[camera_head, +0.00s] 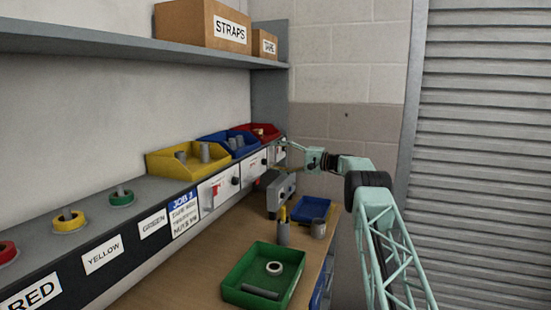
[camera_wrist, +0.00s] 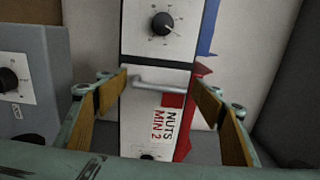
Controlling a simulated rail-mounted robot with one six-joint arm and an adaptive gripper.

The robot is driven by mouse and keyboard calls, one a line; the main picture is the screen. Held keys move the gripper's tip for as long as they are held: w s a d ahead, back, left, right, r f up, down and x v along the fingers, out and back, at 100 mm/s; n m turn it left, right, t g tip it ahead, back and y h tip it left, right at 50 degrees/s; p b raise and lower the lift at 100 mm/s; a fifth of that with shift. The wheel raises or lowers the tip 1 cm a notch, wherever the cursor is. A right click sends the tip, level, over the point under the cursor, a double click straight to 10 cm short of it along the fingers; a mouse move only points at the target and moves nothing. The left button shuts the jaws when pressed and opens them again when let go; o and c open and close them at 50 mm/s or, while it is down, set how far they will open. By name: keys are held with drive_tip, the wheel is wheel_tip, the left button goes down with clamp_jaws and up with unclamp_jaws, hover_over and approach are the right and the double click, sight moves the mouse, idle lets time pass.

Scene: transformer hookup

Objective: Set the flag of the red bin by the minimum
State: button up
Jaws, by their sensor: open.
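The red bin (camera_head: 266,130) is at the far end of the row on the ledge. Its edge also shows in the wrist view (camera_wrist: 184,140). Below it is a white panel with a label reading NUTS MIN 2 (camera_wrist: 168,126), turned sideways in the wrist view. A grey bar-like lever (camera_wrist: 158,86) crosses this panel, with a red patch (camera_wrist: 173,101) beside it. My gripper (camera_wrist: 161,84) is open, its wood-coloured fingers on either side of the lever. I cannot tell whether either finger touches it. In the head view my gripper (camera_head: 283,147) is at the panel below the red bin.
A black dial knob (camera_wrist: 162,23) is on the adjoining panel face. A grey box with a dial (camera_wrist: 28,95) stands close on the left. Blue (camera_head: 228,143) and yellow bins (camera_head: 190,160) stand nearer. Green (camera_head: 265,276) and blue trays (camera_head: 312,208) occupy the bench.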

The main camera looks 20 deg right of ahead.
drive_tip(key=v, duration=1.2)
drive_tip(key=shift+a+r, duration=0.1)
idle(0.5)
